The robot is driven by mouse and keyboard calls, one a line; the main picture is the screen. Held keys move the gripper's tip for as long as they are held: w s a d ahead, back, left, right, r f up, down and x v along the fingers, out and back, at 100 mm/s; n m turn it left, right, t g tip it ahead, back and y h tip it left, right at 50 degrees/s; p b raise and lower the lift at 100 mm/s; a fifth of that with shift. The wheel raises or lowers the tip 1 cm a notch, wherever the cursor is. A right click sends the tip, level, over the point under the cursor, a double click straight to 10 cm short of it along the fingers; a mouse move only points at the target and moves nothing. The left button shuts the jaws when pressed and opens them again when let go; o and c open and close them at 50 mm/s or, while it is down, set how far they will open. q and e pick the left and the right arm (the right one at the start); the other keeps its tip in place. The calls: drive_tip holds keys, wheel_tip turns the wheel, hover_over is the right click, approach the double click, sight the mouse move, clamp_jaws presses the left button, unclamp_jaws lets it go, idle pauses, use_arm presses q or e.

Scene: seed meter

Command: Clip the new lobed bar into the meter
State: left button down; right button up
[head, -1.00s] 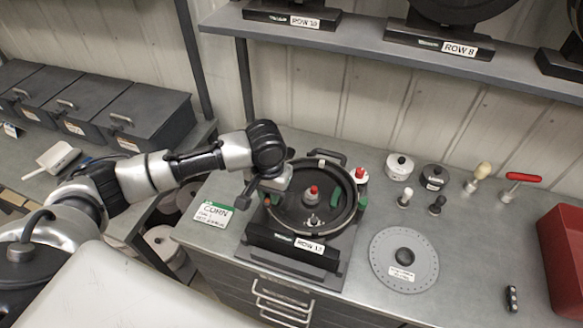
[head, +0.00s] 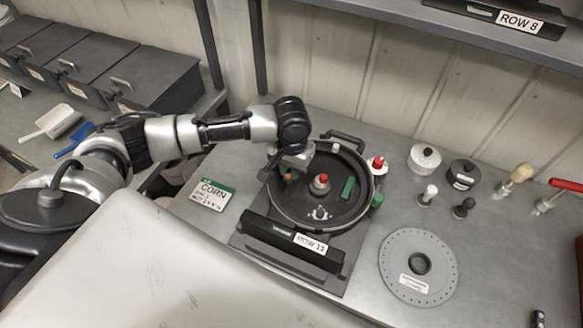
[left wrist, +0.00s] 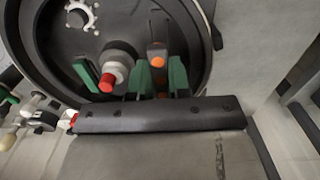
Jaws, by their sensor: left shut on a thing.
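The seed meter (head: 318,226) stands on the bench as an open round dark housing with a red-topped hub (head: 321,182) and a green piece (head: 347,188) inside. My left gripper (head: 287,168) is at the housing's left inner side. In the left wrist view its two green fingertips (left wrist: 158,82) are shut on a dark piece with an orange round end (left wrist: 157,61). That piece's lower part is hidden, and I cannot tell if it is fixed to the housing. A small dark lobed bar (head: 540,319) lies at the lower right edge, cut off. My right gripper is not in view.
A grey perforated disc (head: 436,285) lies right of the meter. Behind it stand a white pot (head: 424,158), a dark pot (head: 462,173) and several handled tools. A shelf (head: 400,15) crosses above the bench.

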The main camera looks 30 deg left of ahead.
sight(291, 189)
use_arm(q)
wheel_tip(291, 189, down, 2)
drive_tip(key=b, duration=0.2)
drive_tip(key=shift+f+b, duration=0.2)
drive_tip(key=shift+b, duration=0.1)
drive_tip(key=shift+f, duration=1.1)
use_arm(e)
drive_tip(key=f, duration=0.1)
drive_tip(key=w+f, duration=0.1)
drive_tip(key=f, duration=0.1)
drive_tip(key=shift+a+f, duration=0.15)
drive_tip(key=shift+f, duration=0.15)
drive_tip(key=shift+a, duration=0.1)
use_arm(q)
drive_tip(key=shift+r+p, duration=0.1)
drive_tip(key=shift+p, duration=0.2)
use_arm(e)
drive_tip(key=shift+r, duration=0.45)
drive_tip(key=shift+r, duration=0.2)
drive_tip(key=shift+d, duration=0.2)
use_arm(q)
drive_tip(key=shift+p, duration=0.7)
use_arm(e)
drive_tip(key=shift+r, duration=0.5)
use_arm(q)
drive_tip(key=shift+f+p, duration=0.55)
drive_tip(key=shift+f, duration=0.35)
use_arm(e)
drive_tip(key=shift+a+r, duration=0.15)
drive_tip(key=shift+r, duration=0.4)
